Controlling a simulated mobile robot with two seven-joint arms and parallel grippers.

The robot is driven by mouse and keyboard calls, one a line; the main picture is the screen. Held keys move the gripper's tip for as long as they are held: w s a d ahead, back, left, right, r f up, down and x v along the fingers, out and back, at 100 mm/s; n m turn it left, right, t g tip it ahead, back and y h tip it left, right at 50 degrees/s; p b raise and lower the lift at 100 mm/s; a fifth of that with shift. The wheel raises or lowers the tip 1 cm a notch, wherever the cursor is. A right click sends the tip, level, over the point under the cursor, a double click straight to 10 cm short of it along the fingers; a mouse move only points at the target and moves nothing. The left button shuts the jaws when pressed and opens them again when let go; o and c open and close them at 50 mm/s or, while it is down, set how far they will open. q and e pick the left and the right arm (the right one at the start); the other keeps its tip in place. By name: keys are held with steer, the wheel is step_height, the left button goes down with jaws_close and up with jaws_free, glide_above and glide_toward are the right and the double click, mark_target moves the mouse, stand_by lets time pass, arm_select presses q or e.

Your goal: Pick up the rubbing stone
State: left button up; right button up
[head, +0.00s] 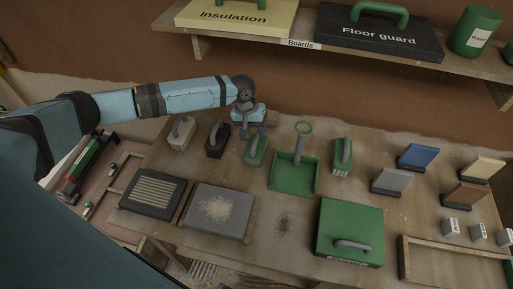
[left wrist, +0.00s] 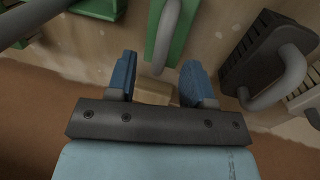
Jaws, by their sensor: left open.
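The dark block with a grey loop handle (head: 216,141) looks like the rubbing stone, though no label shows. It stands at the back of the bench, between a pale handled block (head: 180,133) and a green handled tool (head: 254,152). In the left wrist view its fluted dark body (left wrist: 246,62) is right of my fingers. My left gripper (head: 251,127) is open and empty, at the green tool's back end. In the left wrist view, my left gripper (left wrist: 151,85) has a small tan block (left wrist: 153,91) beyond its fingers. My right gripper is not in view.
A green dustpan (head: 292,175) and green brush (head: 341,157) stand right of the gripper. Two flat slabs (head: 155,190) (head: 217,211) and a green case (head: 348,226) lie in front. A shelf (head: 300,42) with boards overhangs behind. Small coloured blocks stand at right.

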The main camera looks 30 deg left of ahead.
mark_target(255, 138)
arm_select(q)
steer(key=shift+w+d+f+p, duration=0.1)
steer(key=shift+d+f+p, duration=0.1)
steer(key=shift+f, duration=1.15)
steer(key=shift+w+d+f+p, duration=0.1)
steer(key=shift+d+f, duration=0.05)
steer(key=shift+f, duration=1.15)
jaws_close()
steer(key=shift+r, duration=0.1)
